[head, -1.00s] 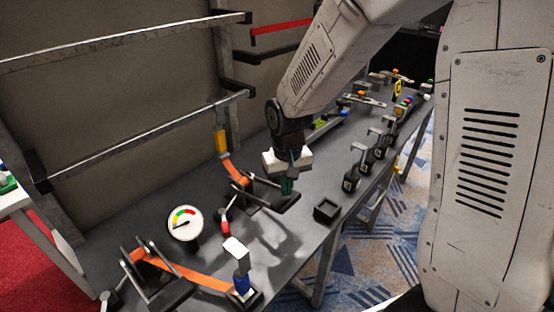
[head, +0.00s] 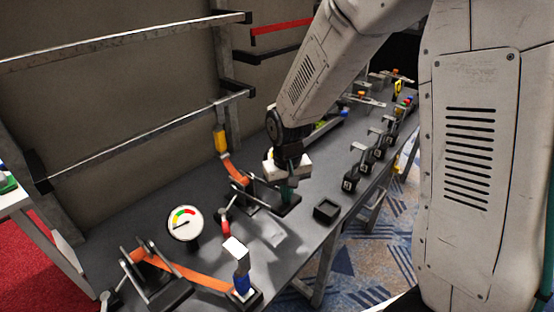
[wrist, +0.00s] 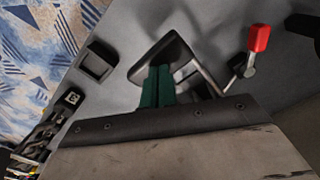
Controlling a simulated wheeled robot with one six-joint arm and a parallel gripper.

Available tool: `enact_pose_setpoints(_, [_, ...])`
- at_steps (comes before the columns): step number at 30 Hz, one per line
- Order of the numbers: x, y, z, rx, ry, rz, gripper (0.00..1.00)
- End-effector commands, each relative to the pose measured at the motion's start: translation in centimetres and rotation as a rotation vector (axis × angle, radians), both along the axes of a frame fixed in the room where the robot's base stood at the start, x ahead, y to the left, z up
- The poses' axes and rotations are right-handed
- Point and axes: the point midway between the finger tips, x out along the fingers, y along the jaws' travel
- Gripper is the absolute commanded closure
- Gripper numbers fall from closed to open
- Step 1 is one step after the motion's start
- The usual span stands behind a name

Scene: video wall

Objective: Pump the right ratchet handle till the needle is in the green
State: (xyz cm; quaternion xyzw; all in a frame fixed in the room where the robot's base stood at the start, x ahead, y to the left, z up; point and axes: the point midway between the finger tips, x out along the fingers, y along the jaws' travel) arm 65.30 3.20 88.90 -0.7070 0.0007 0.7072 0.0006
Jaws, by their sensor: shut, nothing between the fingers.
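The right ratchet (head: 243,192) sits on the grey bench with an orange strap. Its black handle plate (head: 291,206) sticks out low to the right; it also shows in the wrist view (wrist: 172,50). My gripper (head: 286,194) points down over the handle. Its green fingers (wrist: 158,70) are together and empty, with their tips over the plate; I cannot tell if they touch it. The round white gauge (head: 185,223) has a coloured arc. Its dark needle points to the lower left, outside the green part.
The left ratchet (head: 152,272) has an orange strap running to a blue-based post (head: 241,282). A red-knobbed lever (head: 225,226) stands between gauge and ratchet. A small black tray (head: 326,210) lies right of my gripper. Several black blocks line the bench's right edge.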

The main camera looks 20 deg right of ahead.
Motion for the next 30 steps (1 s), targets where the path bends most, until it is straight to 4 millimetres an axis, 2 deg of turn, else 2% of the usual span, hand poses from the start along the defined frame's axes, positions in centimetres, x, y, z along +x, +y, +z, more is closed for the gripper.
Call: enact_pose_setpoints(30, [-0.1, 0.0, -7.2, 0.0, 0.003, 0.0, 1.0])
